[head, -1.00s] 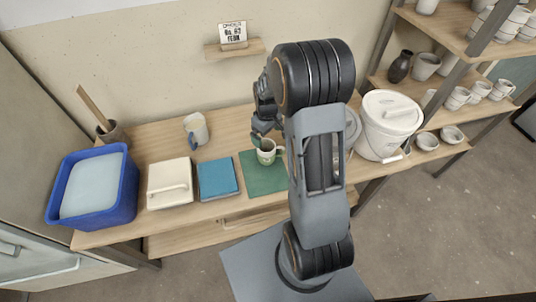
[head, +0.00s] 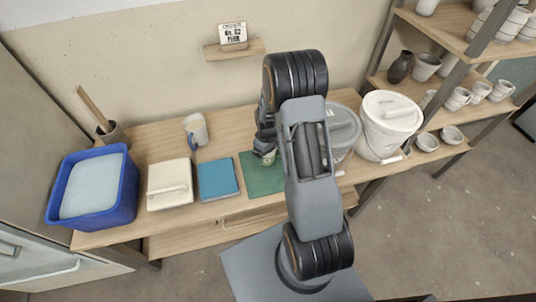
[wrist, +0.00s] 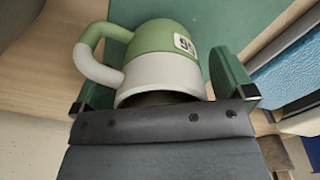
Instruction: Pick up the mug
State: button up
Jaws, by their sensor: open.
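The mug (wrist: 165,65) is green and pale grey-white with a small dark-marked label. In the wrist view its handle is on the left and its rim faces my gripper. My gripper (wrist: 168,90) is open, with one green finger on each side of the mug body; the left finger is near the handle. I cannot tell whether either finger touches it. In the head view the mug (head: 268,158) stands on the green mat (head: 262,182), mostly hidden by my gripper (head: 264,148).
A blue tub (head: 128,190), a lidded cream box (head: 168,198), a blue book-like block (head: 218,180) and another mug (head: 196,130) are left of the mat. A grey-lidded bucket (head: 343,125) and white bucket (head: 388,125) stand at right. Shelves of pottery are beyond.

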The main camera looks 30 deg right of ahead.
jog(key=c, duration=1.1)
